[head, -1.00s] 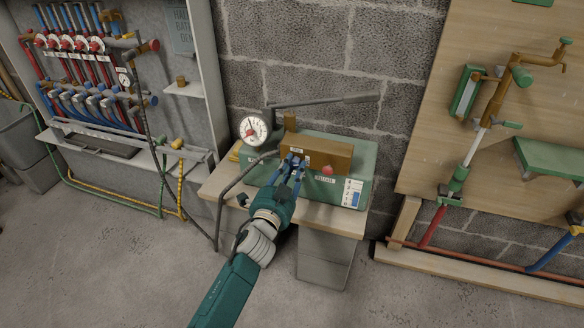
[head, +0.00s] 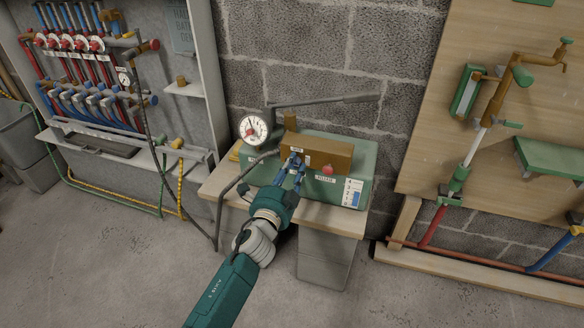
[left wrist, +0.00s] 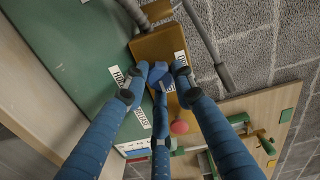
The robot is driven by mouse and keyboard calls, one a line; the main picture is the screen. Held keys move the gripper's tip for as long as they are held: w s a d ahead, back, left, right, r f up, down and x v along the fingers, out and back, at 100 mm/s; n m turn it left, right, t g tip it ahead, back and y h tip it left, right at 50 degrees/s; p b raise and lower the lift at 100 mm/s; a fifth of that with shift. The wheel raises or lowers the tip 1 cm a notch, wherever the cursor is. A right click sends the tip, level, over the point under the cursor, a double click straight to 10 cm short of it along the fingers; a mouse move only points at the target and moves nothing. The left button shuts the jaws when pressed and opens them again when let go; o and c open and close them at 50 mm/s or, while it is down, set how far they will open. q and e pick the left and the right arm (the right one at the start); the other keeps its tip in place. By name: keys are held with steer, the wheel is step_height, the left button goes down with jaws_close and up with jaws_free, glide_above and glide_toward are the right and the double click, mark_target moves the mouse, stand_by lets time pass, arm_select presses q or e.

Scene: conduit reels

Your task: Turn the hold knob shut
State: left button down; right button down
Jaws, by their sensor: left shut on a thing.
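The blue hold knob (left wrist: 156,73) sits on the brown block (head: 332,153) of the green pump unit (head: 357,172). My left gripper (head: 294,166) reaches the block's front from below and is shut on the knob. In the left wrist view the blue fingers (left wrist: 158,82) close around the knob and hide part of it. The HOLD label (left wrist: 118,76) shows beside the fingers. In the head view the fingers cover the knob. My right gripper is not in view.
A red knob (head: 328,169) sits close to the right of my fingers, above the RELEASE label. A gauge (head: 254,127) and a long grey lever (head: 340,100) stand behind. A dark hose (head: 232,186) loops at the left. The floor in front is clear.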

arm_select(q)
steer(key=shift+d+r, duration=0.25)
steer(key=shift+d, duration=0.1)
steer(key=c, duration=1.4)
jaws_free()
steer(key=shift+s, duration=0.1)
steer(key=shift+f, duration=0.1)
steer(key=shift+s+a+f, duration=0.1)
steer(key=shift+a, duration=0.05)
steer(key=v, duration=1.1)
steer(key=shift+s, duration=0.35)
